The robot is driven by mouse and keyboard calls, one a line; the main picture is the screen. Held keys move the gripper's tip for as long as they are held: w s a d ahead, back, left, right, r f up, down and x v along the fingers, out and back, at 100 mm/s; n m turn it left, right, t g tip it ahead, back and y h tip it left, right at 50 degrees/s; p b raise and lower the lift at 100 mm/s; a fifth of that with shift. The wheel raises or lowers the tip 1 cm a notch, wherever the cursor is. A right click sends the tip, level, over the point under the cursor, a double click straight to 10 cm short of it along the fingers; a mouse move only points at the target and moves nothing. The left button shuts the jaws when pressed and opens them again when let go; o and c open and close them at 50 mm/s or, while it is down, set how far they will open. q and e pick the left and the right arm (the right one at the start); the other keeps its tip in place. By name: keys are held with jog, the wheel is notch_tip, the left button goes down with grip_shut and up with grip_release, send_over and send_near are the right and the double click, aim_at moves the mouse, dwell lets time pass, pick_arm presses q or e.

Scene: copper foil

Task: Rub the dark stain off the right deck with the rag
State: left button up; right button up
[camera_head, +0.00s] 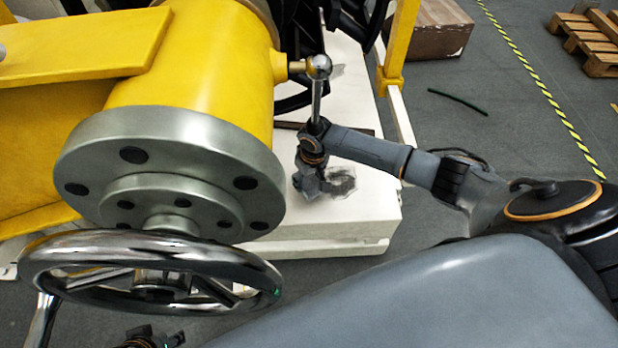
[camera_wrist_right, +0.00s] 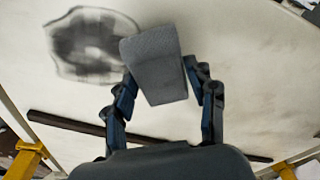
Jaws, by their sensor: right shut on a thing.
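The white right deck (camera_head: 365,215) lies under my right gripper (camera_head: 309,178). The dark stain (camera_head: 342,181) is a smudgy ring on the deck, just right of the gripper in the head view. In the right wrist view the stain (camera_wrist_right: 95,42) is at the upper left. My right gripper is shut on the grey rag (camera_wrist_right: 155,65), a folded block between the fingers. The rag's corner covers the right edge of the stain in that view; I cannot tell whether it touches the deck. A dark piece of my left gripper (camera_head: 152,338) shows at the bottom edge, mostly cut off.
A yellow machine with a grey flange (camera_head: 170,165) and chrome handwheel (camera_head: 150,270) fills the left. A chrome ball-ended lever (camera_head: 318,75) stands close beside the right gripper. A dark bar (camera_wrist_right: 75,123) lies across the deck. Yellow posts (camera_head: 395,50) stand behind.

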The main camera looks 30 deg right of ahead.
pick_arm(q)
jog(key=shift+s+r, duration=0.1)
jog(key=shift+r, duration=0.15)
pick_arm(e)
jog(key=shift+f, duration=0.25)
dwell(0.4)
jog(key=shift+f, duration=0.15)
pick_arm(q)
jog(key=shift+r, duration=0.4)
jog(key=shift+s+r+b, duration=0.3)
jog(key=shift+s, duration=0.05)
pick_arm(e)
jog(key=shift+f, duration=0.3)
pick_arm(q)
jog(key=shift+r, duration=0.3)
pick_arm(e)
jog(key=shift+f, duration=0.2)
pick_arm(q)
jog(key=shift+a+r, duration=0.1)
jog(key=shift+r, duration=0.1)
pick_arm(e)
jog(key=shift+f, duration=0.1)
